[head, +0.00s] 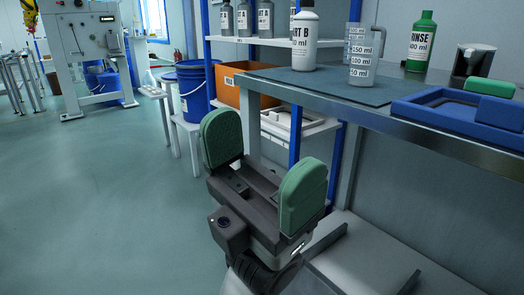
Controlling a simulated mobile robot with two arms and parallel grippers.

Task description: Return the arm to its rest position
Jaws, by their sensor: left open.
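My left gripper (262,168) is in the lower middle of the head view. Its two green padded fingers stand wide apart with nothing between them. It is in front of the workbench (400,116), near the bench's left end and below its top, apart from the things on it. The right gripper is not in view.
On the bench are a white bottle (304,45), a clear measuring jug (361,62), a green rinse bottle (420,42) and a blue tray (450,113). Behind are a shelf with grey bottles (265,20), an orange box (240,91) and a blue bucket (195,92). The left floor is clear.

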